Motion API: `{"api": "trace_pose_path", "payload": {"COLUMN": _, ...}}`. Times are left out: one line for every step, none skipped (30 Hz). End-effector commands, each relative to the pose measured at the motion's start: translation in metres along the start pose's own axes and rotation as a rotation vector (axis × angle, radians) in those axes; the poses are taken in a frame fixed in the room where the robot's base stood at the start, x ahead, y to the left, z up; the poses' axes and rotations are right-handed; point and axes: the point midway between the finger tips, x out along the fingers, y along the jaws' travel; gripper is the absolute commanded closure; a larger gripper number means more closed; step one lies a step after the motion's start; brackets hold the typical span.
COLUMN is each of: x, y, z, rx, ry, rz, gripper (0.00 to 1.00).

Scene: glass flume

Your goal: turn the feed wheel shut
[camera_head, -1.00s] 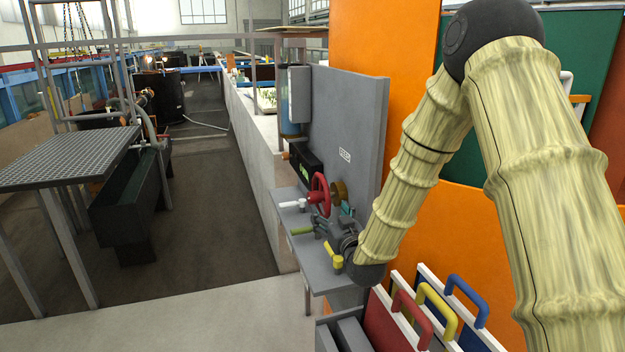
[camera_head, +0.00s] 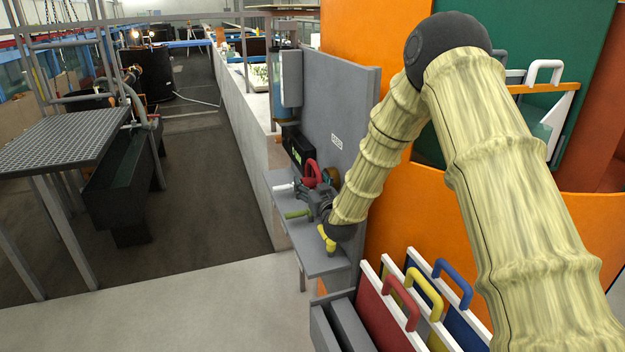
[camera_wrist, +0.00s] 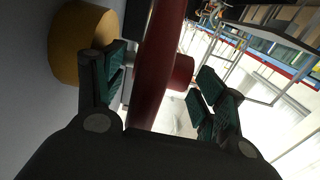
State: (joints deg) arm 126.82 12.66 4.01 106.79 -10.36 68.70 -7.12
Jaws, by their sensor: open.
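The red feed wheel (camera_head: 312,172) stands upright at the grey panel (camera_head: 340,125), its lower part hidden behind my gripper (camera_head: 317,198). In the wrist view the wheel's rim (camera_wrist: 155,70) runs between the two green-padded fingers of my gripper (camera_wrist: 160,78). The fingers are open, one on each side of the rim, with a gap visible on the right side. A red hub or knob (camera_wrist: 183,70) sticks out to the right of the rim. An ochre round part (camera_wrist: 80,42) sits beside the left finger; it also shows behind the wheel in the head view (camera_head: 331,176).
A white handle (camera_head: 283,187), a green handle (camera_head: 297,214) and a yellow handle (camera_head: 326,238) stick out at the grey shelf (camera_head: 318,264). A black box with a green display (camera_head: 297,150) is behind the wheel. Colored handled boards (camera_head: 385,305) stand at front right.

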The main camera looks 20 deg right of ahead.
Motion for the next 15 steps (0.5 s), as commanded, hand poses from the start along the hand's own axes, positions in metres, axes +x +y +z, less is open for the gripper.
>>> {"api": "trace_pose_path", "payload": {"x": 0.0028, "y": 0.0004, "z": -0.0011, "rx": 0.0, "ry": 0.001, "rz": 0.0, "gripper": 0.29}}
{"api": "trace_pose_path", "payload": {"x": 0.0039, "y": 0.0005, "z": -0.001, "rx": 0.0, "ry": 0.001, "rz": 0.001, "gripper": 0.29}}
{"api": "trace_pose_path", "payload": {"x": 0.0048, "y": 0.0006, "z": -0.0008, "rx": 0.0, "ry": 0.0, "rz": 0.001, "gripper": 0.29}}
{"api": "trace_pose_path", "payload": {"x": 0.0053, "y": 0.0007, "z": -0.0006, "rx": 0.0, "ry": 0.0, "rz": 0.001, "gripper": 0.29}}
{"api": "trace_pose_path", "payload": {"x": 0.0056, "y": 0.0008, "z": -0.0004, "rx": 0.0, "ry": 0.0, "rz": 0.001, "gripper": 0.29}}
{"api": "trace_pose_path", "payload": {"x": 0.0058, "y": 0.0009, "z": -0.0003, "rx": 0.0, "ry": 0.0, "rz": 0.001, "gripper": 0.29}}
{"api": "trace_pose_path", "payload": {"x": 0.0058, "y": 0.001, "z": -0.0002, "rx": 0.0, "ry": 0.0, "rz": 0.001, "gripper": 0.29}}
{"api": "trace_pose_path", "payload": {"x": 0.0058, "y": 0.0011, "z": -0.0001, "rx": 0.0, "ry": 0.0, "rz": 0.001, "gripper": 0.29}}
{"api": "trace_pose_path", "payload": {"x": 0.0057, "y": 0.0011, "z": -0.0001, "rx": 0.0, "ry": 0.0, "rz": 0.001, "gripper": 0.29}}
{"api": "trace_pose_path", "payload": {"x": 0.0056, "y": 0.0012, "z": -0.0001, "rx": 0.0, "ry": 0.0, "rz": 0.001, "gripper": 0.29}}
{"api": "trace_pose_path", "payload": {"x": 0.0056, "y": 0.0012, "z": -0.0001, "rx": 0.0, "ry": 0.0, "rz": 0.001, "gripper": 0.29}}
{"api": "trace_pose_path", "payload": {"x": 0.0055, "y": 0.0013, "z": -0.0001, "rx": 0.0, "ry": 0.0, "rz": 0.001, "gripper": 0.31}}
{"api": "trace_pose_path", "payload": {"x": 0.0055, "y": 0.0013, "z": -0.0001, "rx": 0.0, "ry": 0.0, "rz": 0.001, "gripper": 0.37}}
{"api": "trace_pose_path", "payload": {"x": 0.0055, "y": 0.0014, "z": -0.0002, "rx": 0.0, "ry": 0.0, "rz": 0.001, "gripper": 0.42}}
{"api": "trace_pose_path", "payload": {"x": 0.0055, "y": 0.0014, "z": -0.0002, "rx": 0.0, "ry": 0.0, "rz": 0.001, "gripper": 0.49}}
